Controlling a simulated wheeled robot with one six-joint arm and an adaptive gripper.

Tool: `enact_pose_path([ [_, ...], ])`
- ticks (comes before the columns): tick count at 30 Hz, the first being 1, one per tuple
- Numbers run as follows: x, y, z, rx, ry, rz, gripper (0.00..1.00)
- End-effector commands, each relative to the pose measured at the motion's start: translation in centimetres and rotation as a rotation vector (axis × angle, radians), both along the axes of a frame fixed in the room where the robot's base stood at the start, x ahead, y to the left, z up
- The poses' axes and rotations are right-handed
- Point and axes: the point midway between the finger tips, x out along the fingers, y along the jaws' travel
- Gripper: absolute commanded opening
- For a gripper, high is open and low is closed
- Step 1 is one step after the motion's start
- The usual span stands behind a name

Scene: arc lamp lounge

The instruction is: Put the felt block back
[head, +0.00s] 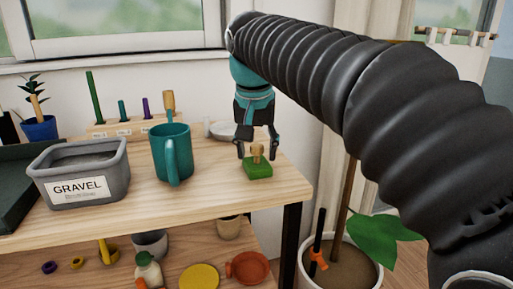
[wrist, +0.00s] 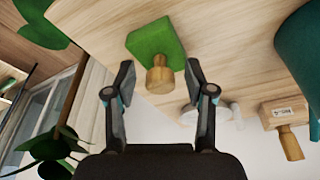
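The felt block (head: 258,170) is a green slab with a wooden knob (head: 257,152) on top. It sits on the wooden bench top near its right end. My gripper (head: 257,154) is above the block, pointing down, with its fingers spread on either side of the knob. In the wrist view the green block (wrist: 155,38) and its knob (wrist: 159,78) appear between the open fingers (wrist: 160,78). A gap shows on both sides of the knob, and neither finger appears to touch it.
Left of the block stand a teal mug (head: 172,153) and a grey gravel tub (head: 80,172). Behind are a labelled wooden rack (head: 130,128) with colored upright tools and a white dish (head: 222,131).

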Motion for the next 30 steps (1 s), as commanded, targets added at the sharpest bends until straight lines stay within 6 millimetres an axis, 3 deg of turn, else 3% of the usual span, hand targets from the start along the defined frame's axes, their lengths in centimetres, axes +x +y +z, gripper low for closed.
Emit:
enact_pose_path([
  [8,-0.2,0.0,1.1,0.000,-0.001,0.000,0.54],
  [21,-2.3,0.4,9.1,0.000,-0.002,0.001,0.54],
  [30,-3.1,0.5,11.7,0.000,0.000,0.000,0.54],
])
